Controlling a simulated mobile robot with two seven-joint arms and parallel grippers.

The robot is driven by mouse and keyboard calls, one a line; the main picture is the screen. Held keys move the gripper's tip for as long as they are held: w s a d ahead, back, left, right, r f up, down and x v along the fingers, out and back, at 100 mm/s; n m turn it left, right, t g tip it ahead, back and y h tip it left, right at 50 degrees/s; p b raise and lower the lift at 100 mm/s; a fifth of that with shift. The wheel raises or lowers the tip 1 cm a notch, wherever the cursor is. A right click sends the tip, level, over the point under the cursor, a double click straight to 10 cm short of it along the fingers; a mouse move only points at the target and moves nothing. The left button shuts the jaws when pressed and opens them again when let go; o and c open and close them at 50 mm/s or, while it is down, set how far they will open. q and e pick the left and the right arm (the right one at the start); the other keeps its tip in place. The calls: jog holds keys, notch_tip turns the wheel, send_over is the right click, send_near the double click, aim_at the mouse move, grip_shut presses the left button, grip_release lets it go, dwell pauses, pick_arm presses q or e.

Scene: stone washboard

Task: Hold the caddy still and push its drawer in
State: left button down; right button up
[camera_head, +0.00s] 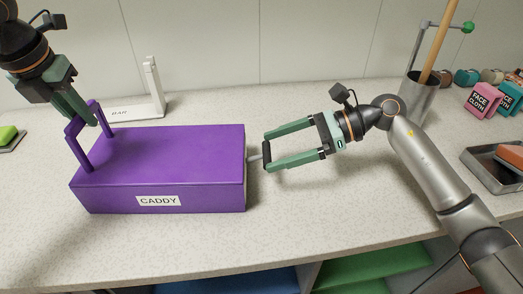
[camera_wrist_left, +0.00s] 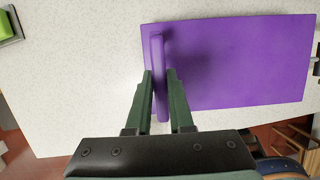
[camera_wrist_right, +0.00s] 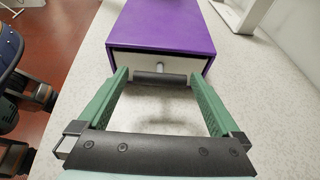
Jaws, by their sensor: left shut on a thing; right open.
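The purple caddy (camera_head: 170,150) sits on the speckled counter with a CADDY label on its front side. Its upright handle (camera_head: 72,150) stands at the left end. My left gripper (camera_head: 98,118) is shut on that handle (camera_wrist_left: 157,60), one finger on each side in the left wrist view. The drawer's pale front (camera_wrist_right: 135,62) faces my right gripper and looks nearly flush with the caddy's end. A dark bar pull (camera_wrist_right: 160,78) on a short stem sticks out from it. My right gripper (camera_head: 266,156) is open, its fingertips at either end of the pull.
A white stand (camera_head: 150,95) marked BAR is behind the caddy. A metal cup (camera_head: 418,95) with a wooden stick, face cloth boxes (camera_head: 483,101) and a grey tray (camera_head: 485,165) are at the right. A green block (camera_head: 8,134) is at far left.

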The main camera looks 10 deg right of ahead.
pick_arm(q)
jog(key=shift+s+f, duration=0.1)
jog(key=shift+f, duration=0.3)
pick_arm(e)
jog(key=v, duration=0.8)
jog(key=shift+d+r, duration=0.15)
jog(key=shift+d, duration=0.2)
jog(key=shift+s, duration=0.1)
pick_arm(q)
jog(key=c, duration=1.2)
grip_release()
jog(key=shift+c, duration=0.2)
jog(key=o, duration=0.3)
jog(key=shift+w+a, duration=0.15)
jog(key=shift+w, duration=0.05)
jog(key=shift+o, duration=1.1)
jog(key=shift+r, duration=0.2)
jog(key=v, duration=1.2)
